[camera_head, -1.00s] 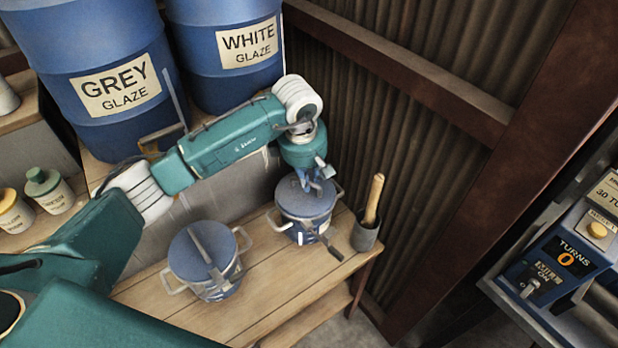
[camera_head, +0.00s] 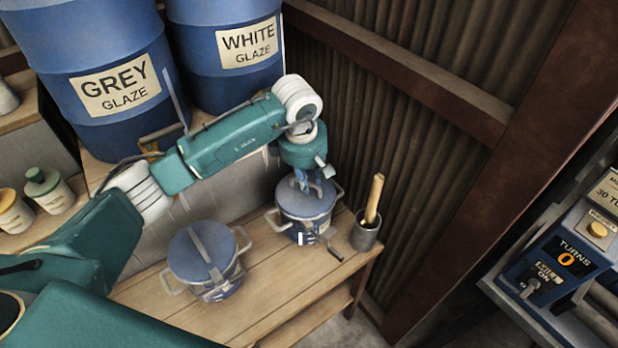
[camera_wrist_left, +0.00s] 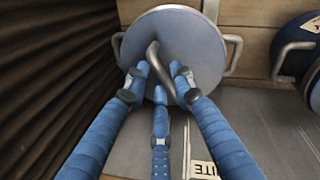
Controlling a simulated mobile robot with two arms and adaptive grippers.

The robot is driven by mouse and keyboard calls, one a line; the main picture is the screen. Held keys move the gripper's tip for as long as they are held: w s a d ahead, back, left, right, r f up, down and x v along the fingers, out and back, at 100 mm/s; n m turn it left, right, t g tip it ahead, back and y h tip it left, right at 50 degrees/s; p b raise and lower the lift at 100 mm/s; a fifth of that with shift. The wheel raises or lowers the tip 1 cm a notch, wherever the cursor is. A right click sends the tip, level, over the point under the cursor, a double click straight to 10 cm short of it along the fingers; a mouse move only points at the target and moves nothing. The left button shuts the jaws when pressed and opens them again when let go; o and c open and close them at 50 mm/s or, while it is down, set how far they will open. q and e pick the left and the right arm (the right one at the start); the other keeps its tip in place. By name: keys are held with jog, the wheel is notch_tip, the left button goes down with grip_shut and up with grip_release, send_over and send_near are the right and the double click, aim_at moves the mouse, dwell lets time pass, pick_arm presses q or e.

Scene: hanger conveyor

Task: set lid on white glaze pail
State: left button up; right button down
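The white glaze pail (camera_head: 300,228) stands upright at the right end of the wooden bench. Its round grey-blue lid (camera_head: 305,204) lies over the rim and looks level. The lid also shows from above in the wrist view (camera_wrist_left: 192,40), with a curved metal handle (camera_wrist_left: 153,58). Part of a label ending in "ITE" (camera_wrist_left: 205,170) shows below it. My left gripper (camera_head: 313,184) is just above the lid. In the wrist view its three fingers (camera_wrist_left: 160,82) stand spread around the handle, with gaps between them, so it looks open. My right gripper is out of view.
A second lidded pail (camera_head: 203,262) stands to the left on the bench (camera_head: 270,300). A metal cup (camera_head: 366,232) with a wooden-handled tool stands close on the right. Grey (camera_head: 120,95) and white (camera_head: 240,45) glaze barrels stand behind. A corrugated wall (camera_head: 400,110) rises at the right.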

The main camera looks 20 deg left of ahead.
aim_at(305, 199)
pick_arm(q)
jog(key=o, duration=0.6)
jog(key=shift+c, duration=0.2)
notch_tip(305, 199, up, 12)
jog(key=s, duration=0.2)
jog(key=shift+s+a+f, duration=0.15)
jog(key=shift+a, duration=0.05)
